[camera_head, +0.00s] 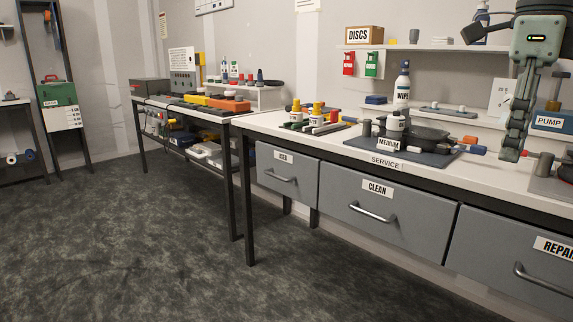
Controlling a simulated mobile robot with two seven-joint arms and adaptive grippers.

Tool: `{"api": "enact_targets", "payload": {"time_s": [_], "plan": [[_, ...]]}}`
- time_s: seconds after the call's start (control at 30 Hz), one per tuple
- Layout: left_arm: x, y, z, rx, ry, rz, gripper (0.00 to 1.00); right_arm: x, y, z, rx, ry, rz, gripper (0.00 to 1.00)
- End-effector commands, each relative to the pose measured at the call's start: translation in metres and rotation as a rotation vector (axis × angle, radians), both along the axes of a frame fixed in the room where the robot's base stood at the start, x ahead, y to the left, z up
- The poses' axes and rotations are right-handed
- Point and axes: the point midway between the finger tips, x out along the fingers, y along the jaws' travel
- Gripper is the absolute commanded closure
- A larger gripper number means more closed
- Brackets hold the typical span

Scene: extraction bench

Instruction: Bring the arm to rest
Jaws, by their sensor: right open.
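My right gripper (513,148) hangs from the top right, fingers pointing down over the right part of the white bench (345,160). It shows mostly side-on, one finger covering the other, with nothing seen held in it. It is open. Its fingertips are close to the bench top in the picture; I cannot tell whether they touch it. A blue-and-orange piece (472,145) lies to the left of the fingertips. A grey metal fitting (543,164) is to their right. My left gripper is not in view.
A dark tray (437,157) with a round dark fixture and a bottle stands left of the gripper. A white shelf (440,47) runs behind. The PUMP box (549,122) is close on the right. Drawers (370,205) are shut. The floor in front is clear.

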Motion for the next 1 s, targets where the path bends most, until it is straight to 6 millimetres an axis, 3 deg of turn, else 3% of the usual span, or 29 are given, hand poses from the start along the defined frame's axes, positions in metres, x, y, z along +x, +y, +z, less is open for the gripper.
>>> {"api": "enact_targets", "payload": {"time_s": [0.03, 0.27, 0.43, 0.57, 0.67, 0.77, 0.83, 1.0], "plan": [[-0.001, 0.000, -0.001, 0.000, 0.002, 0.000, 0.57, 0.008, -0.004, -0.014, 0.082, -0.028, -0.029, 0.55], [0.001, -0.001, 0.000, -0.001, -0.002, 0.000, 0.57, 0.043, -0.009, -0.056, 0.407, -0.170, -0.177, 0.55], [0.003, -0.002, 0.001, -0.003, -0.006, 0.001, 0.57, 0.076, -0.022, -0.090, 0.705, -0.295, -0.375, 0.55], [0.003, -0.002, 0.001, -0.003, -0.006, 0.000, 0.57, 0.106, -0.047, -0.126, 0.995, -0.409, -0.644, 0.55], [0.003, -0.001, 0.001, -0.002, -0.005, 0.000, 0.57, 0.124, -0.080, -0.165, 1.216, -0.494, -0.925, 0.55], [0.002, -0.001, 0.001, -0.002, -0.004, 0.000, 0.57, 0.130, -0.116, -0.218, 1.394, -0.556, -1.246, 0.55], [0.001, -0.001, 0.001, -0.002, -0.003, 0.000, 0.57, 0.125, -0.141, -0.265, 1.488, -0.584, -1.493, 0.55], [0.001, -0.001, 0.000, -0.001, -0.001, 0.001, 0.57, 0.090, -0.170, -0.385, 1.577, -0.597, -2.048, 0.55]]}}
